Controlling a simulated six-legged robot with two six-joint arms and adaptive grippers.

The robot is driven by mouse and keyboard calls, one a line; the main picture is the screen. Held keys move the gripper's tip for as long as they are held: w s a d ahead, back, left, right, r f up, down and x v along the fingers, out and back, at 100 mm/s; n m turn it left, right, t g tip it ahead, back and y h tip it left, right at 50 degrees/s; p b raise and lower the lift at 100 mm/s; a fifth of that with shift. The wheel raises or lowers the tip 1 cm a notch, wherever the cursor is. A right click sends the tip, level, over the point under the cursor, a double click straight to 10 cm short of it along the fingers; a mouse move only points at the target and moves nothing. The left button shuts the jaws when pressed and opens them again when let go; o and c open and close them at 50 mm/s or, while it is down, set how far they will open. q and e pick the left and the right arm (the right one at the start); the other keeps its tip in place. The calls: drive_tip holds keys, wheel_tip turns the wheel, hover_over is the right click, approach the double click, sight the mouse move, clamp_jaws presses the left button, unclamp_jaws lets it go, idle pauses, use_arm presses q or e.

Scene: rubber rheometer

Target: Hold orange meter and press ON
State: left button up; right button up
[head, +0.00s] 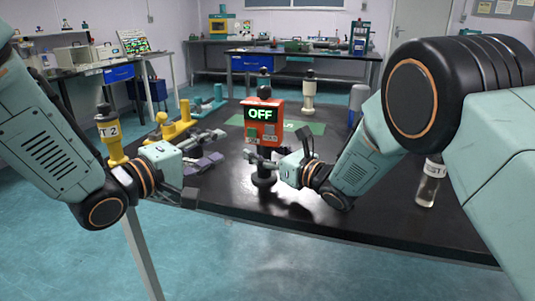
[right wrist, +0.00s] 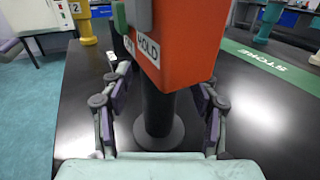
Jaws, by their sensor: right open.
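The orange meter (head: 262,122) stands upright on a black post with a round base (head: 264,180) on the black table. Its display reads OFF in the head view. The right wrist view shows the meter's side (right wrist: 185,40) close up, with a HOLD label, a partly hidden second label, and a green and a grey button (right wrist: 138,14). My right gripper (right wrist: 158,100) is open, its fingers on either side of the black post (right wrist: 158,105), with gaps visible. My left gripper (head: 205,166) is open and empty, left of the meter and apart from it.
A yellow post labelled 2 (head: 112,146) and a yellow stand (head: 172,128) are at the left. A green mat (right wrist: 270,65) lies behind the meter. A white post (head: 308,97) stands farther back. A clear bottle (head: 430,184) is at the right. The table's front middle is clear.

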drive_tip(key=shift+c, duration=0.4)
clamp_jaws()
use_arm(q)
clamp_jaws()
use_arm(e)
drive_tip(key=shift+r, duration=0.1)
idle(1.4)
